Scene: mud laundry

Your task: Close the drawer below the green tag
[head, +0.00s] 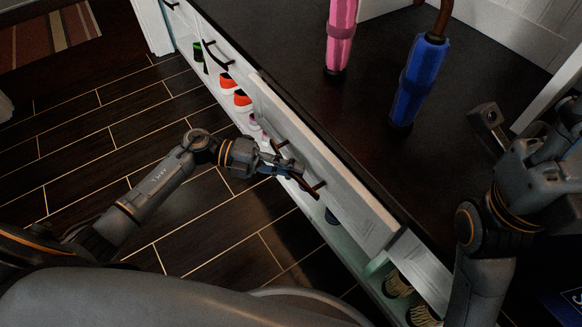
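A white drawer front (335,168) with a dark bar handle (314,187) stands out a little from the bench's dark top edge, so this drawer looks partly open. My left gripper (291,174) is at this handle, on its outer side. Its fingertips overlap the handle, and I cannot tell whether they grip it or only touch it. My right gripper (522,118) is above the right part of the bench top, with its fingers apart and nothing visible between them. I cannot make out a green tag for certain.
Pink (341,35) and blue (418,80) wrapped objects stand over the dark bench top (290,60). Orange shoes (228,85), a green-and-black item (199,55) and tan-black shoes (397,285) sit in cubbies below. Another drawer handle (217,56) is farther left. The wooden floor (110,125) is clear.

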